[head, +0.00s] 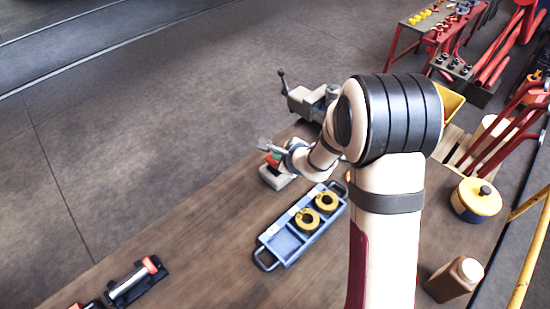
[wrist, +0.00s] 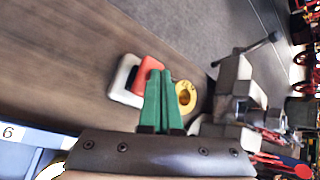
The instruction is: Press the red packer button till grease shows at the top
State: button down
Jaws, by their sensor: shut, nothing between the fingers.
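The packer is a pale, light-grey block with a red button (wrist: 148,72) on top, in the upper middle of the wrist view. Its pale base (wrist: 124,82) shows at the button's left. In the head view the packer base (head: 277,180) sits near the bench's far edge. My gripper (wrist: 160,73) has green fingers, shut together and empty, with tips beside or over the red button; I cannot tell whether they touch it. In the head view my gripper (head: 272,160) is above the packer. A yellow ring (wrist: 187,97) shows right of the fingers. No grease can be made out.
A grey vise (head: 308,101) with a handle stands just beyond the packer. A blue tray (head: 284,243) with two yellow rings (head: 317,208) lies nearer. A yellow-lidded pot (head: 476,198) and brown bottle (head: 455,278) stand at right. The bench's left part is mostly clear.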

jog(key=shift+f, duration=0.85)
dwell(0.5)
jog(key=shift+r, duration=1.45)
jog(key=shift+r, duration=2.55)
dwell(0.3)
notch_tip(320, 180, up, 4)
jog(key=shift+f, duration=0.1)
jog(key=shift+f, duration=0.1)
